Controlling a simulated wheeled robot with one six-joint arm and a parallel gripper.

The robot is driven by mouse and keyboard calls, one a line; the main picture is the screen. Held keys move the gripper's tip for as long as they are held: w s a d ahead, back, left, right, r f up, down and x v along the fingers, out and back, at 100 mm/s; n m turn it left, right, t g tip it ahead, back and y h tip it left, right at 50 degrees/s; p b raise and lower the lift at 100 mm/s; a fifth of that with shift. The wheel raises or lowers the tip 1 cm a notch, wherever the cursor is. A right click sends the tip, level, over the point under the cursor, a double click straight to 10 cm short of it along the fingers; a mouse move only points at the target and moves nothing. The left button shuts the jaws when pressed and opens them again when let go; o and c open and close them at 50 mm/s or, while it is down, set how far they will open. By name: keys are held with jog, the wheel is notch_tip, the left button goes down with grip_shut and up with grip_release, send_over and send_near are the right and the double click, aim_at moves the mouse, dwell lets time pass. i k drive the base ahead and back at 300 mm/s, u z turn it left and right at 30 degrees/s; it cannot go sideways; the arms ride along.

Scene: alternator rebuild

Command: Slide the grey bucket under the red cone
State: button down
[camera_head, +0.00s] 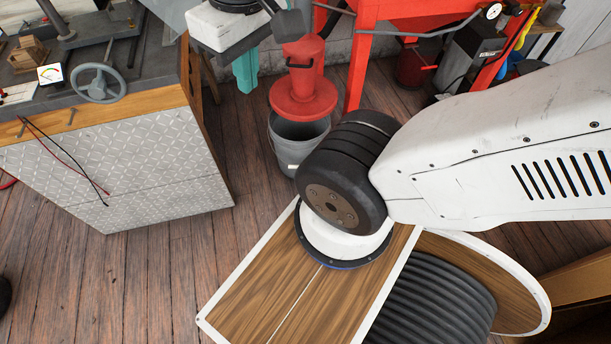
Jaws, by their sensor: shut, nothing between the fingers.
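The grey bucket (281,150) stands on the plank floor near the picture's middle, its dark opening facing up. The red cone (303,78) comes down from above, and its wide round flange (304,98) covers the far part of the bucket's opening in this view. The near part of the opening shows in front of the flange. I cannot tell how well the two line up or whether they touch. My arm's black joint hides the bucket's right side.
A bench with a patterned metal front (130,165) stands at left. A red frame leg (358,65) rises right of the cone. A white block (222,27) and a teal part (245,70) are at the top. Bare floor (160,265) lies at lower left.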

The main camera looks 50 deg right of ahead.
aim_at(293, 141)
jog(key=u, duration=1.1)
jog(key=i, duration=1.15)
jog(key=z, duration=2.5)
